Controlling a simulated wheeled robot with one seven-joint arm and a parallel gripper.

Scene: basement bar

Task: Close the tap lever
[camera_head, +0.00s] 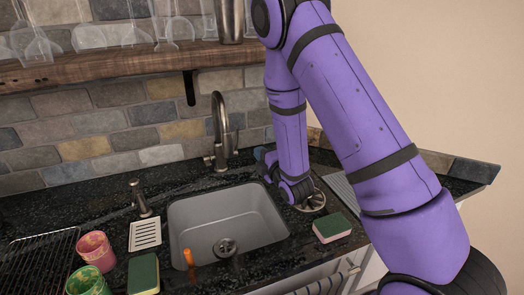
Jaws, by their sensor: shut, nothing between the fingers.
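The tap (219,135) is a brushed-metal gooseneck standing behind the sink, its spout curving forward over the basin. Its short side lever (234,146) is small, on the right of the tap's base, and its exact tilt is hard to tell. My purple arm comes down from the upper right, and my gripper (262,160) is at its end, just right of the tap at about the height of its base. The gripper is shut and empty. Its fingertips are small and partly hidden by my wrist. A small gap seems to show between it and the lever.
The grey sink (190,213) holds an orange-handled thing (189,258). Sponges (333,228) lie on the counter at right and front (144,274). A soap dispenser (140,198), cups (96,250) and a wire rack (40,255) are at left. A wooden shelf (120,64) with glasses hangs above.

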